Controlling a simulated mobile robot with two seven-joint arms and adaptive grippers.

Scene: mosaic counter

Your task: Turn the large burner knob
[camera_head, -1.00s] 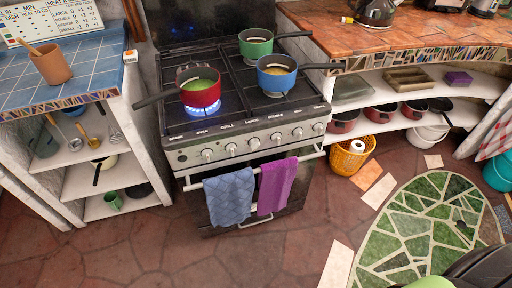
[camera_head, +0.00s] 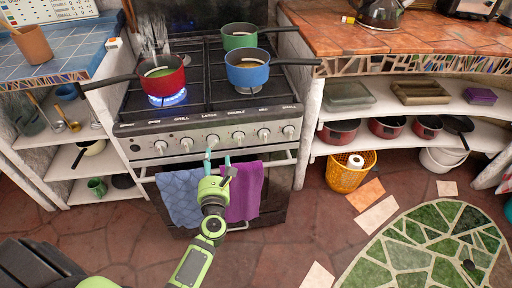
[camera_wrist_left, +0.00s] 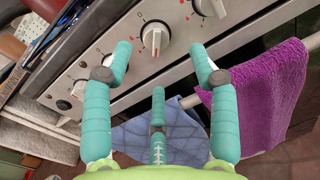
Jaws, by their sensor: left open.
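The stove (camera_head: 140,134) has a row of several white knobs on its front panel. The large burner knob (camera_head: 212,140), under the label that seems to read LARGE, is near the middle of the row. My left gripper (camera_head: 217,157) is just in front of and below it, with teal fingers pointing at the panel. The knob's pointer faces roughly down there. My right gripper is not in view.
A red pot (camera_head: 163,80) stands over a blue flame (camera_head: 168,98). Green (camera_head: 239,36) and blue (camera_head: 247,70) pots stand to its right. A blue towel (camera_head: 180,197) and a purple towel (camera_head: 245,190) hang on the oven rail below the knobs.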

